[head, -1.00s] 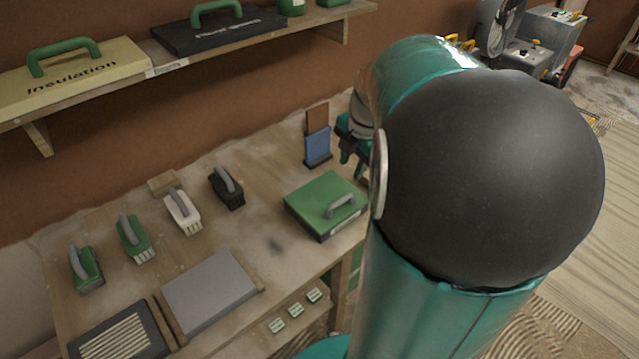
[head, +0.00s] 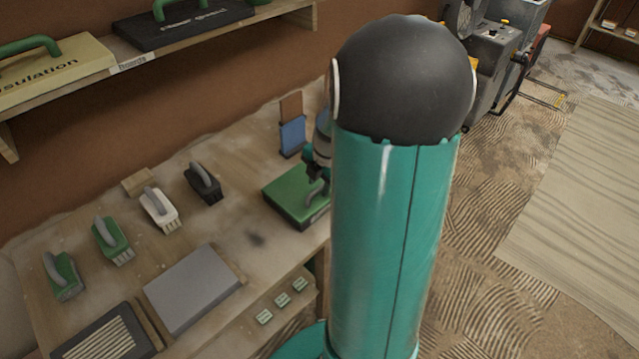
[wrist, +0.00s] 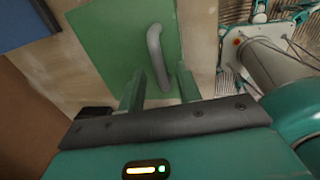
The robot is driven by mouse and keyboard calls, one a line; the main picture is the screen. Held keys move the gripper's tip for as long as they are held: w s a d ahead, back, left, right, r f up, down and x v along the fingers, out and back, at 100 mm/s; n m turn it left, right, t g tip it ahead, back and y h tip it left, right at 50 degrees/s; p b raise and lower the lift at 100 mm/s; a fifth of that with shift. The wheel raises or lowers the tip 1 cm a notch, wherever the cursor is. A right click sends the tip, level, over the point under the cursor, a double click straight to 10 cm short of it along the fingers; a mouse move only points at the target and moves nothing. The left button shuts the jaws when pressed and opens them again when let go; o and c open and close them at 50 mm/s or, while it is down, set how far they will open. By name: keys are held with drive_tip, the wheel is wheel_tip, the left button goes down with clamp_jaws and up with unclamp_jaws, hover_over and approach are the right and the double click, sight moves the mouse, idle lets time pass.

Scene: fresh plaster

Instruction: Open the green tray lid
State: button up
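The green tray lid (head: 290,194) is closed on its tray on the workbench, partly hidden behind my arm. The wrist view shows the flat green lid (wrist: 105,42) with its curved grey handle (wrist: 155,45). My gripper (head: 316,182) is low over the lid at the handle. In the wrist view my gripper (wrist: 160,70) has its two fingers apart, one on each side of the handle's near end. I cannot see whether either finger touches the handle.
On the workbench (head: 256,226), a blue and brown pair of boards (head: 292,136) stands behind the tray. Several handled brushes (head: 160,208) and a grey slab (head: 193,287) lie to the left. A shelf (head: 160,58) with handled cases runs above.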

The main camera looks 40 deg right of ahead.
drive_tip(key=shift+f, duration=0.45)
clamp_jaws()
drive_tip(key=shift+w+r, duration=0.1)
